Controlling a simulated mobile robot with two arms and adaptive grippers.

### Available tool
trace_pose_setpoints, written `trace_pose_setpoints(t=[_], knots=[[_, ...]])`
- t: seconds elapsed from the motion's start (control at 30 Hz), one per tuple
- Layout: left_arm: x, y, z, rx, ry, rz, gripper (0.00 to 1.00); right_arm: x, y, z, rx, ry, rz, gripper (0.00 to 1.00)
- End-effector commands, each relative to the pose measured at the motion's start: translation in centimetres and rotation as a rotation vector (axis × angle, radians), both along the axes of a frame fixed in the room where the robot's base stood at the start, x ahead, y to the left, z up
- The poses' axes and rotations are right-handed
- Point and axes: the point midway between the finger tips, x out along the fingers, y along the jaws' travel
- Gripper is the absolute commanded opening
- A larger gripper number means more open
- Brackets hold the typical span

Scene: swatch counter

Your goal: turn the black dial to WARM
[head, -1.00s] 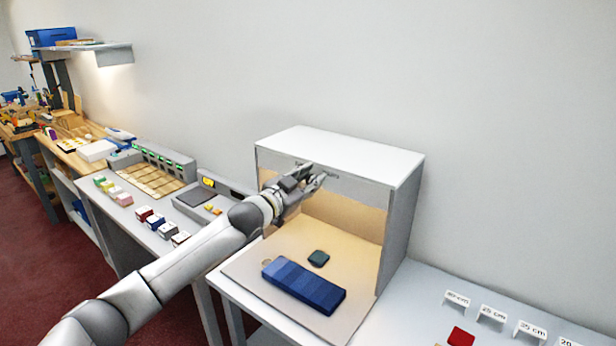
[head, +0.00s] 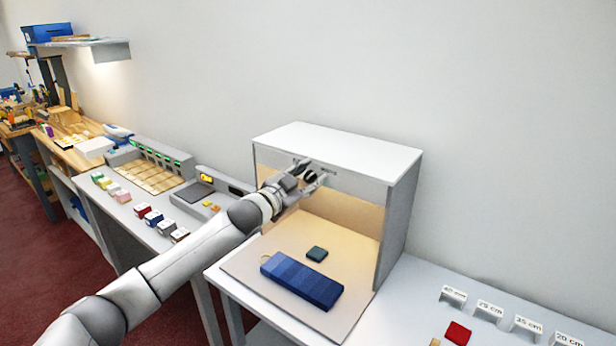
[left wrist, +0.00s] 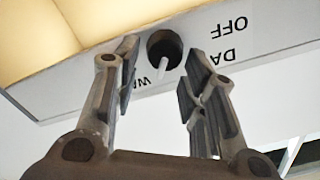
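The black dial (left wrist: 164,46) is on the front panel of the light booth (head: 340,150). Its white pointer slants down and slightly left in the left wrist view, toward the partly hidden label starting "WA". The OFF and "DA" labels appear upside down at the right, "DA" partly covered by a finger. My left gripper (head: 316,174) is at the panel's front. Its fingers are apart on either side of the dial in the left wrist view (left wrist: 160,72), with visible gaps; contact is not visible. The dial is hidden in the head view. My right gripper is not in view.
The booth is lit a warm yellow inside. A blue graded swatch strip (head: 302,281) and a small dark teal piece (head: 317,254) lie on its floor. Labelled stands (head: 489,308) and a red block (head: 458,332) are at the right. Small coloured blocks line the counter at left.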

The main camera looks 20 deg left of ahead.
Motion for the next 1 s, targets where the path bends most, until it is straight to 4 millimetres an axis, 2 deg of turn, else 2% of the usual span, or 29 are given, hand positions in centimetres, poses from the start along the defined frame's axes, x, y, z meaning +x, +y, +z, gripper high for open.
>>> trace_pose_setpoints(t=[0.47, 0.67, 1.0], knots=[[-0.5, 0.2, 0.0, -0.001, 0.0, -0.001, 0.49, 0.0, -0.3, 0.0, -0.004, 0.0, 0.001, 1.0], [-2.8, 1.0, 0.0, 0.0, 0.0, 0.0, 0.49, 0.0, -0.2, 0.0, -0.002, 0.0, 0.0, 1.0], [-8.3, 3.1, -0.1, 0.001, 0.002, 0.0, 0.49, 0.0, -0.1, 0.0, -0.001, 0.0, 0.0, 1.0]])
